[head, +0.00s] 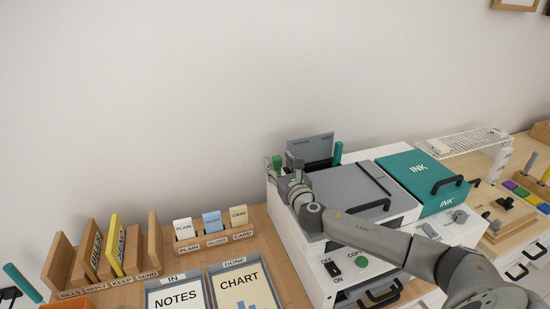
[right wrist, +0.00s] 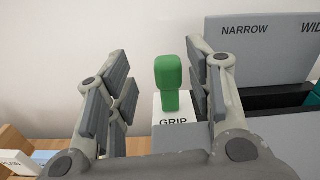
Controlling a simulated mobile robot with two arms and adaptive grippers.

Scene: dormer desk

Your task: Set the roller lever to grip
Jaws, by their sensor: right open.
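The roller lever (right wrist: 169,84) has a green knob and stands upright on a white block labelled GRIP (right wrist: 173,122) in the right wrist view. In the head view its green top (head: 277,162) shows at the back left corner of the white copier (head: 312,258). My right gripper (head: 289,163) is open at that corner. In the right wrist view its fingers appear on either side of the knob, with a gap to each. Whether they reach as far as the knob is hard to tell. My left gripper is not in view.
A grey panel marked NARROW (right wrist: 260,45) stands just right of the lever. The grey copier lid (head: 345,188) and teal INK box (head: 425,180) lie to the right. Card holders (head: 215,242) and trays labelled IN and DONE (head: 233,265) are to the left.

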